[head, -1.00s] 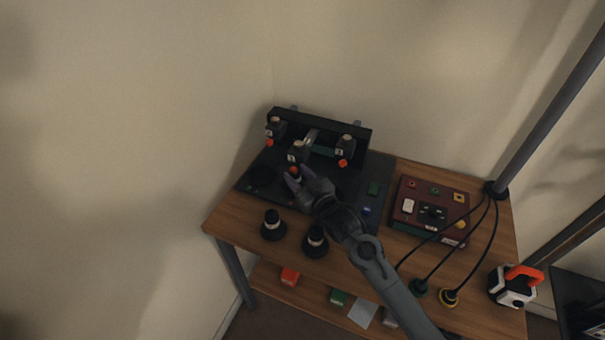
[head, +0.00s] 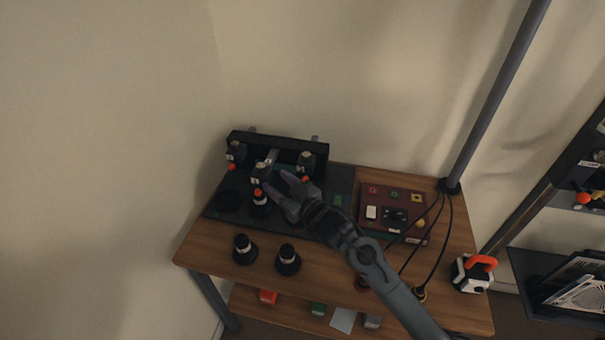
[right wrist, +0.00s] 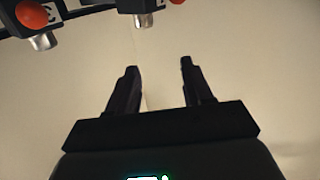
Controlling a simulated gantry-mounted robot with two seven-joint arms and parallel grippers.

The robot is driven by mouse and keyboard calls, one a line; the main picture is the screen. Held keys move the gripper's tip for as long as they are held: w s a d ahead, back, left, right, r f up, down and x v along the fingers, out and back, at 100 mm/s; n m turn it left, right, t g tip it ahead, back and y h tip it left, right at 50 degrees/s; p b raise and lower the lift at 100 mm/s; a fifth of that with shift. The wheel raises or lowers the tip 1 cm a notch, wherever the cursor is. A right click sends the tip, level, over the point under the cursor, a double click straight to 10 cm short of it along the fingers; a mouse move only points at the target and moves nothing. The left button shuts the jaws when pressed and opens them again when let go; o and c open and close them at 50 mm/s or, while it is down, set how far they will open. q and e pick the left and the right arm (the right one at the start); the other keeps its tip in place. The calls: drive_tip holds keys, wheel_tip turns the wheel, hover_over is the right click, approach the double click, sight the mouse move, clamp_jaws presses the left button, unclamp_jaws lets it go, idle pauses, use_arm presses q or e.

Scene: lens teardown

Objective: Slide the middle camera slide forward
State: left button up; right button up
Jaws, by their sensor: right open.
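The black slide rack (head: 280,141) stands at the back of the dark mat. It carries a left camera (head: 236,152), a middle camera (head: 262,172) and a right camera (head: 306,161). The middle one sits farther forward than the other two. A dark lens with an orange top (head: 259,197) stands in front of the middle camera. My right gripper (head: 277,181) is open and empty, just right of the lens and the middle camera. In the right wrist view its fingers (right wrist: 158,72) are spread, with two camera units (right wrist: 143,14) at the top edge. My left gripper is out of view.
Two dark lenses (head: 244,250) stand on the wooden table's (head: 210,250) front left. A maroon control box (head: 388,200) with cables lies right of the mat. An orange-handled device (head: 474,272) is at the right edge.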

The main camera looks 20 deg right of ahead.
drive_tip(key=s+d+r+p, duration=0.1)
drive_tip(key=s+d+r, duration=0.2)
drive_tip(key=s+d, duration=0.1)
drive_tip(key=shift+d+r, duration=0.3)
drive_tip(key=shift+r, duration=0.05)
